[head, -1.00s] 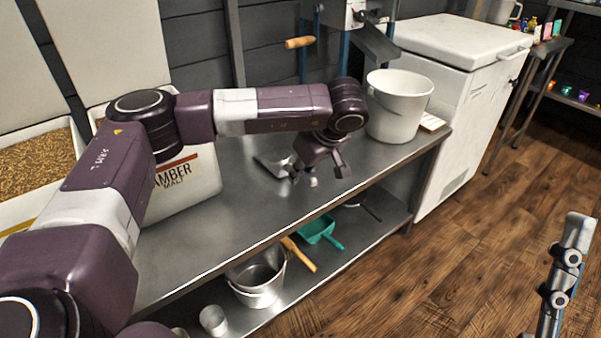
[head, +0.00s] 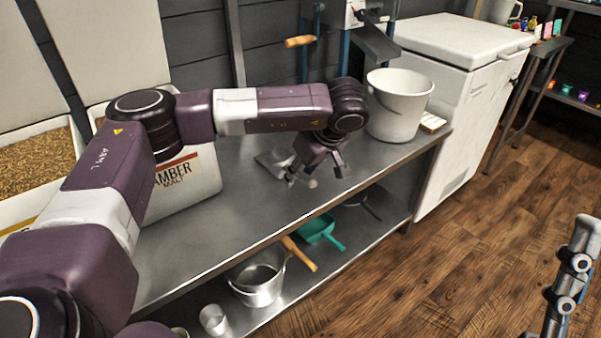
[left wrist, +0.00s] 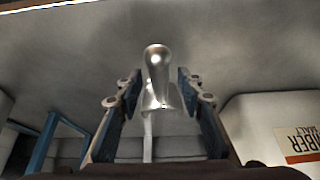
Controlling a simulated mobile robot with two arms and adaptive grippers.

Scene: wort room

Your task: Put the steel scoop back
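The steel scoop (head: 270,162) lies on the steel bench, its pan toward the wall and its handle toward the front edge. My left gripper (head: 316,176) is open just over the scoop's handle. In the left wrist view the shiny rounded handle (left wrist: 157,62) shows between the two spread fingers of the left gripper (left wrist: 159,80), with gaps at both sides. The fingers hide part of the scoop in the head view. Part of my right gripper (head: 568,280) shows at the lower right, away from the bench; its opening cannot be told.
A white bucket (head: 397,112) stands right of the left gripper, before a white chest (head: 463,75). An amber malt container (head: 190,178) stands left. A mill with a wooden handle (head: 300,41) is behind. The lower shelf holds a metal bucket (head: 258,288) and green dustpan (head: 316,229).

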